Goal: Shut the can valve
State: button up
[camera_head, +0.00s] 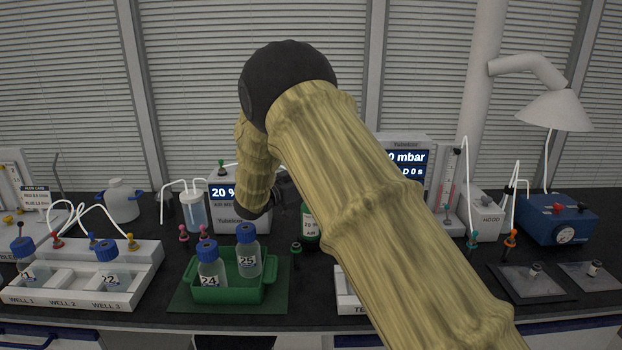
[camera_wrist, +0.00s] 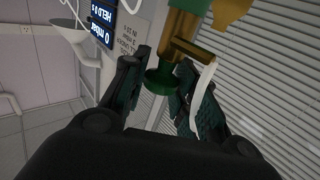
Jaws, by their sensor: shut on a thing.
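The can (camera_head: 309,226) is dark green with a white label and stands on the bench behind the green tray, partly covered by my arm. Its valve is hidden behind my arm in the head view. In the wrist view the valve shows as a brass body (camera_wrist: 181,28) with a round green knob (camera_wrist: 162,82). My gripper (camera_wrist: 166,72) has its two dark fingers on either side of the green knob, shut on it. In the head view only a dark part of my gripper (camera_head: 284,192) shows beside the arm.
A green tray (camera_head: 205,296) holds bottles 24 and 25 in front of the can. A white well rack (camera_head: 130,296) stands left. A display box (camera_head: 412,150) reads 0 mbar. A white tube (camera_wrist: 204,88) runs close by my right finger in the wrist view.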

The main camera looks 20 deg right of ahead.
jog(key=shift+r, duration=0.2)
jog(key=o, duration=1)
jog(key=shift+f, duration=0.1)
jog(key=shift+s+a, duration=0.15)
jog(key=shift+a, duration=0.25)
jog(key=v, duration=1.1)
jog(key=shift+f, duration=0.1)
